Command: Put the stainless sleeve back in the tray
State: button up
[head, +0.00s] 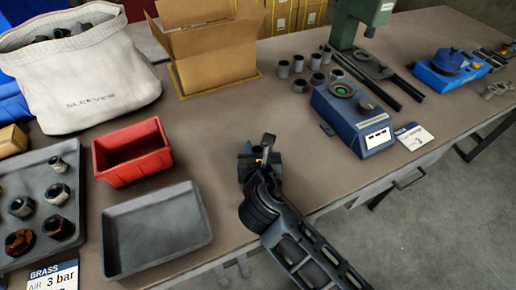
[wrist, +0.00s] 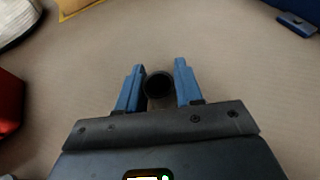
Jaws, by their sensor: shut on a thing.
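My gripper (head: 262,157) is above the middle of the table in the head view. In the wrist view its two blue fingers (wrist: 159,74) are shut on a dark, hollow sleeve (wrist: 158,101), with its round open end showing between them. The sleeve's metal cannot be told from its colour here. An empty shallow grey tray (head: 156,230) lies to the left of my gripper, near the table's front edge. A larger grey tray (head: 68,150) at the far left holds several sleeves, some dark and some rusty brown.
A red bin (head: 132,153) stands behind the empty tray. A white sleeves bag (head: 85,75) and an open cardboard box (head: 212,52) are at the back. A blue device (head: 350,118) and several grey sleeves (head: 298,64) stand to the right. A "BRASS" card (head: 54,275) is at front left.

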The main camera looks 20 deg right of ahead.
jog(key=shift+f, duration=0.1)
jog(key=o, duration=1.1)
